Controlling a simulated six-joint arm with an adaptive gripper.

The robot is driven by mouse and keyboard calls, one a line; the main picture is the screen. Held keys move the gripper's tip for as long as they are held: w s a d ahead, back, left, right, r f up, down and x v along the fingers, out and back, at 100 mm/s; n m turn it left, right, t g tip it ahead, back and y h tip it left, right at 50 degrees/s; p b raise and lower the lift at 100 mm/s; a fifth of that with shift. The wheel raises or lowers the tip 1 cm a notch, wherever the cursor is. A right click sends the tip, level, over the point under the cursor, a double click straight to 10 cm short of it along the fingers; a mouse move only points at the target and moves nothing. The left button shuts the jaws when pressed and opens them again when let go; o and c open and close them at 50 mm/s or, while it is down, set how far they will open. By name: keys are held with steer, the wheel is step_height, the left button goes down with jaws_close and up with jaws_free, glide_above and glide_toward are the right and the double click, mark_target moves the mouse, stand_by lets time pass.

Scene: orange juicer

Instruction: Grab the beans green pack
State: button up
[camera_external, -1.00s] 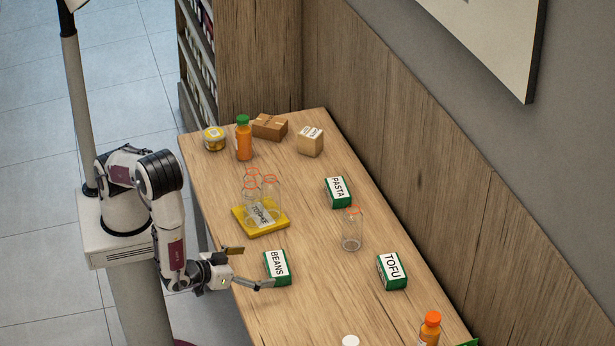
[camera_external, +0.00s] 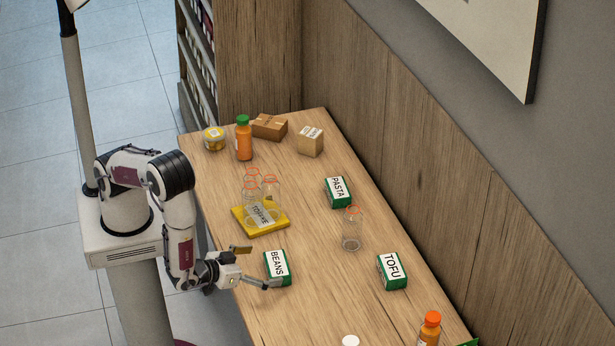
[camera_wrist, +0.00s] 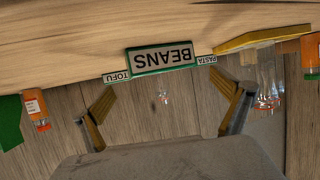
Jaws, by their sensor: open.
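The green beans pack (camera_external: 277,267), with a white BEANS label, stands on the table near its left edge in the external view. In the wrist view the beans pack (camera_wrist: 160,58) appears upside down, ahead of and between my fingers. My gripper (camera_external: 257,266) is open, at the left side of the pack, with its fingers spread to either side of it. In the wrist view my gripper (camera_wrist: 165,112) shows both fingers apart with nothing between the tips. Whether a finger touches the pack cannot be told.
A yellow tray (camera_external: 243,226) with several glass bottles stands just behind the pack. A green pasta pack (camera_external: 338,192), a glass bottle (camera_external: 352,232) and a green tofu pack (camera_external: 392,271) stand to the right. Bare table (camera_external: 310,300) lies in front.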

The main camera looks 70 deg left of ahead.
mark_target(276, 264)
steer(key=shift+x, duration=2.6)
steer(key=shift+f, duration=0.1)
steer(key=c, duration=1.2)
